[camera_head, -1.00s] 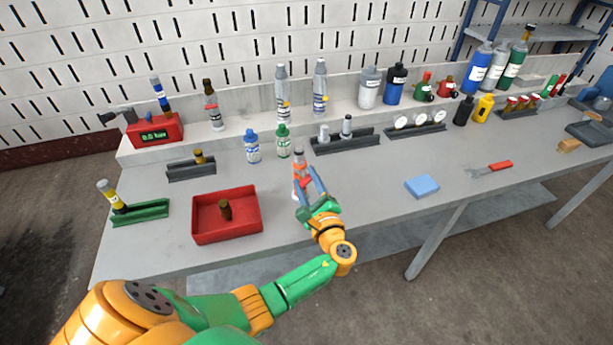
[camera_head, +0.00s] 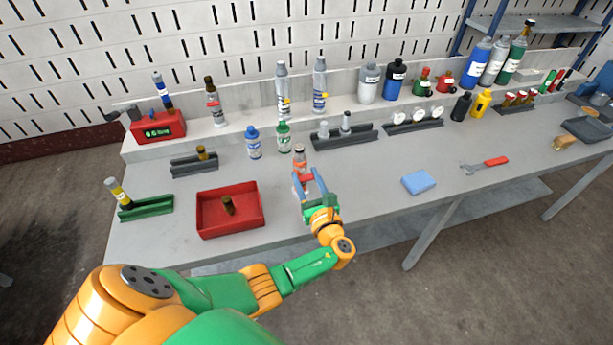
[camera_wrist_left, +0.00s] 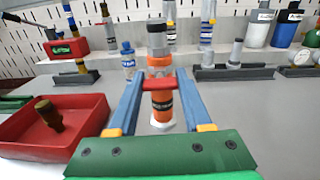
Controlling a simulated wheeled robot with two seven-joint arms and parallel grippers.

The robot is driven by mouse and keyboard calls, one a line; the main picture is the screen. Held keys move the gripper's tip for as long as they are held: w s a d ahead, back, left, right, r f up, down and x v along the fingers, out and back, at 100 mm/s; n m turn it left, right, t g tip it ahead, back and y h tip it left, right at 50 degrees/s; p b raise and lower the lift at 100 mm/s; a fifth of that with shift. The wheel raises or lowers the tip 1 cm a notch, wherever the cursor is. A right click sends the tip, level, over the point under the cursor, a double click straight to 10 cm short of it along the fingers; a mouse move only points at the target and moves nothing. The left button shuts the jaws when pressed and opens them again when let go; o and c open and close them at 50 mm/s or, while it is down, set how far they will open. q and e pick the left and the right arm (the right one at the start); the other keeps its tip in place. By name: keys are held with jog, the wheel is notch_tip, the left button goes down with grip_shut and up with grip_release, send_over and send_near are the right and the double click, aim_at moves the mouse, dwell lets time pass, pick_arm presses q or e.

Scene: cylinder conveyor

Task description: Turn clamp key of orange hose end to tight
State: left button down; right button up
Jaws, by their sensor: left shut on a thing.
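The orange hose end (camera_head: 300,155) stands upright near the front middle of the bench, with a grey-black top. In the left wrist view its orange body (camera_wrist_left: 162,112) carries a dark label and rests on a pale round base. A red clamp key (camera_wrist_left: 157,84) lies crosswise over its front, roughly level. My left gripper (camera_head: 305,177) is at the hose end's near side. In the left wrist view the blue fingers of my left gripper (camera_wrist_left: 157,80) are shut on the red key, one at each end. My right gripper is not in view.
A red tray (camera_head: 258,205) with a dark fitting stands left of the hose end. Blue-capped (camera_head: 253,145) and green-capped bottles (camera_head: 284,138) stand behind it. A blue sponge-like block (camera_head: 418,182) and a red-handled wrench (camera_head: 485,165) lie right. Bench between hose end and block is clear.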

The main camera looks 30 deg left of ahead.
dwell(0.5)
pick_arm(q)
jog(key=shift+c, duration=1.6)
grip_release()
jog(key=v, duration=0.7)
